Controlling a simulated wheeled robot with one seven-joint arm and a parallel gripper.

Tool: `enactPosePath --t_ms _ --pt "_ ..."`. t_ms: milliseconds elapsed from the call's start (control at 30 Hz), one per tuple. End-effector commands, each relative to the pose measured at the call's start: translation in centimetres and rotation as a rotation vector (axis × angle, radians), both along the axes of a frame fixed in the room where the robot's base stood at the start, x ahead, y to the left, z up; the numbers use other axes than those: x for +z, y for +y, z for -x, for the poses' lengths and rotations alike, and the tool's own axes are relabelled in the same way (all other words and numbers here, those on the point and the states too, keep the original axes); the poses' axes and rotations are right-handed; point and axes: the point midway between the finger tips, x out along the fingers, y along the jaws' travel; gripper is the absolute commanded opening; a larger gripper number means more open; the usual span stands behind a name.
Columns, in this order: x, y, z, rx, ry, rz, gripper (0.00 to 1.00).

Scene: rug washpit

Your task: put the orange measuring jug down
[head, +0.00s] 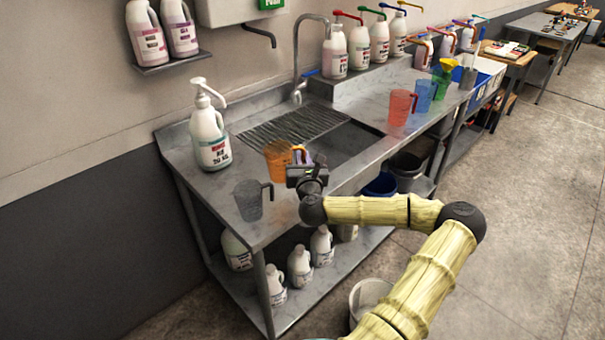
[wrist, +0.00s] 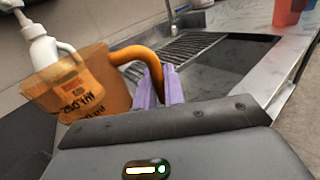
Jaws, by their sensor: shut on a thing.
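The orange measuring jug (head: 278,160) is upright at the front left part of the steel counter (head: 190,165), left of the sink. It looks slightly raised, with an orange tint on the counter below it. My gripper (head: 304,162) is on its right side, shut on its handle. In the wrist view the translucent orange jug (wrist: 85,92) fills the left, with dark print on its wall. The purple fingers (wrist: 158,92) close on its curved handle (wrist: 135,55).
A grey jug (head: 250,200) stands nearby at the front left. A white pump bottle (head: 209,140) stands behind it. The sink (head: 345,145) with a ribbed drainer (head: 295,128) is to the right. Red (head: 400,108) and blue (head: 424,96) jugs stand farther along. Bare counter lies between the grey jug and bottle.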

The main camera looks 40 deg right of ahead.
Motion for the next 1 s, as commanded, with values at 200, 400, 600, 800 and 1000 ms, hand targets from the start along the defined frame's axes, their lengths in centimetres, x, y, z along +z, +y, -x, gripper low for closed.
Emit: enactPosePath --t_ms 200,400,600,800,1000 --pt "6.1 0.0 0.0 0.0 -0.003 0.004 0.0" --pt "9.6 -0.1 0.0 -0.001 -0.001 0.003 0.0" --pt "10.6 0.0 0.0 0.0 -0.001 0.001 0.0" --pt "10.6 0.0 0.0 -0.001 0.0 0.0 0.0" --pt "10.6 0.0 0.0 -0.001 0.0 0.0 0.0"
